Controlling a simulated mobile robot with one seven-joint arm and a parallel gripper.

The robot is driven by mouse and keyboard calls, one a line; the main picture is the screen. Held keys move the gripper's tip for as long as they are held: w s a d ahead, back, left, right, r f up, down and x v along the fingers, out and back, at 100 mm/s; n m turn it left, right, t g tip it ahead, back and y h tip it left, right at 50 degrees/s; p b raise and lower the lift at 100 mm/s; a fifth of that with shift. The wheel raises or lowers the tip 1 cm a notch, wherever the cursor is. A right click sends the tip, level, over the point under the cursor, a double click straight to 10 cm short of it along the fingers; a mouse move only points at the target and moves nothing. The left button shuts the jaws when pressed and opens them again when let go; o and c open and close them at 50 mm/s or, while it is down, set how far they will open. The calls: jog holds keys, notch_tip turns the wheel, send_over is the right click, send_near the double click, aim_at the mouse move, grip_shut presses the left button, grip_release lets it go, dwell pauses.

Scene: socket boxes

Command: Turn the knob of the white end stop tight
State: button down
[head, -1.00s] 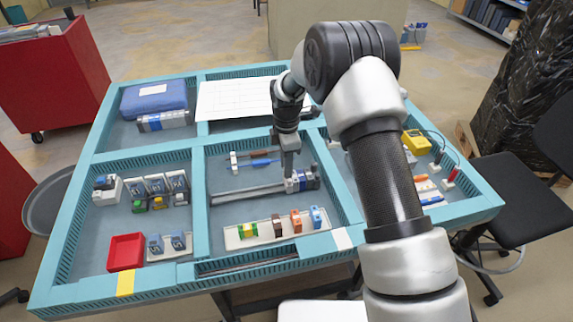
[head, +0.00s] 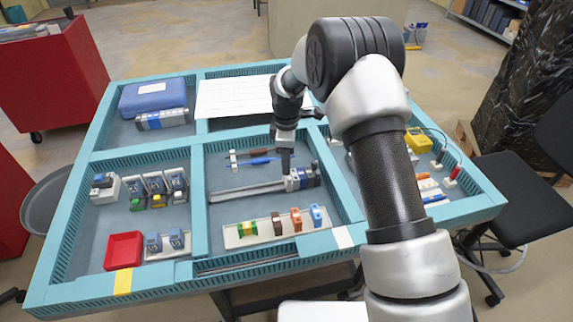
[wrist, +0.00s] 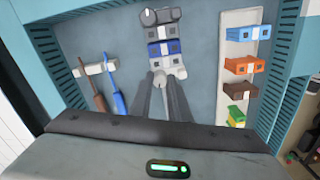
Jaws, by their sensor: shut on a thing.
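The white end stop (wrist: 168,72) sits on the metal rail at the near end of a short row of blocks. In the head view the end stop (head: 291,183) is small and partly behind my fingers. My gripper (wrist: 159,84) points down at it, with its fingertips close together around the small knob. The gripper (head: 286,172) also shows in the head view at the right end of the rail (head: 245,191). The knob is mostly hidden between the fingertips, so its angle cannot be told.
A brown screwdriver (wrist: 92,82) and a blue screwdriver (wrist: 117,85) lie left of the gripper across a white holder (wrist: 95,69). A white strip with coloured blocks (wrist: 240,68) lies to the right. Teal divider walls (head: 201,205) bound the compartment.

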jog(key=m+b, duration=0.1)
jog(key=m, duration=0.3)
jog(key=shift+m, duration=0.3)
jog(key=m+b, duration=0.1)
jog(key=m, duration=0.2)
jog(key=shift+m, duration=0.4)
jog(key=m, duration=1.2)
jog(key=shift+m, duration=0.3)
jog(key=m, duration=0.3)
jog(key=shift+r+m, duration=0.1)
jog(key=shift+m, duration=0.2)
jog(key=m, duration=0.4)
jog(key=shift+w+m+p, duration=0.1)
jog(key=shift+m+p, duration=0.45)
jog(key=shift+m, duration=1.25)
